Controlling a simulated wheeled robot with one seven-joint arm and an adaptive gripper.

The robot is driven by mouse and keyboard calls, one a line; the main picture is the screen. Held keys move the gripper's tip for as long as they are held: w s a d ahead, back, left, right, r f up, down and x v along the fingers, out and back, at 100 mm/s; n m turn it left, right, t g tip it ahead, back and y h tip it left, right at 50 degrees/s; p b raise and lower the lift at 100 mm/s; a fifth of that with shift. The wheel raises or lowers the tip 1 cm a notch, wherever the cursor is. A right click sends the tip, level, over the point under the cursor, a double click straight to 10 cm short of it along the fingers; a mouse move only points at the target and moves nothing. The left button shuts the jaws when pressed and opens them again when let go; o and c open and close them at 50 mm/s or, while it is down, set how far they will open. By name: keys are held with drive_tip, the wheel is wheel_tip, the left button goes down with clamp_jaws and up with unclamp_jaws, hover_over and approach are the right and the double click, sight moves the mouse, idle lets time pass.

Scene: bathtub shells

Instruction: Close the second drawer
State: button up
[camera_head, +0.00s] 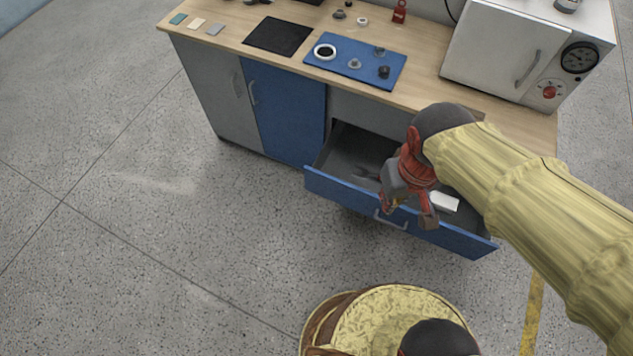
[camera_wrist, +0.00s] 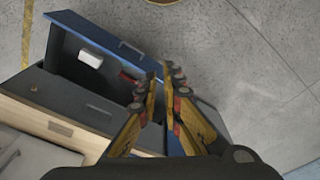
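The open drawer (camera_head: 330,179) has a blue front with a grey handle (camera_head: 390,221) and is pulled well out from under the worktop. A grey panel (camera_head: 372,108) lies above its opening. In the wrist view the drawer's blue front (camera_wrist: 96,36) and handle (camera_wrist: 132,48) are at upper left. My gripper (camera_head: 407,208) is over the drawer, near its front panel, with fingers pointing down. In the wrist view my gripper (camera_wrist: 163,75) shows a gap between its fingertips and holds nothing. I cannot tell whether it touches the drawer.
A white block (camera_head: 444,202) lies inside the drawer. Blue (camera_head: 285,108) and grey (camera_head: 212,85) cabinet doors are left of it. The worktop holds a blue mat (camera_head: 340,72) with dishes, a black plate (camera_head: 278,36) and a white oven (camera_head: 500,45). The floor before the drawer is clear at left.

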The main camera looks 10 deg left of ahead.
drive_tip(key=a+f+n+g+h, duration=0.1)
drive_tip(key=f, duration=0.2)
drive_tip(key=a+f+n+h, duration=0.1)
drive_tip(key=a+f, duration=0.1)
drive_tip(key=f, duration=0.1)
drive_tip(key=a+f+n+g+h+b, duration=0.1)
drive_tip(key=f+n, duration=0.1)
drive_tip(key=f, duration=0.2)
drive_tip(key=shift+a+g, duration=0.3)
clamp_jaws()
drive_tip(key=m+t+h+b, duration=0.2)
drive_tip(key=m+t, duration=1.7)
drive_tip(key=m, duration=1)
approach(319, 174)
drive_tip(key=b+x, duration=0.2)
drive_tip(key=x, duration=0.3)
drive_tip(key=shift+w+d+b, duration=0.2)
drive_tip(key=shift+w+b, duration=0.15)
drive_tip(key=shift+w+d+r, duration=0.1)
drive_tip(key=shift+w, duration=0.4)
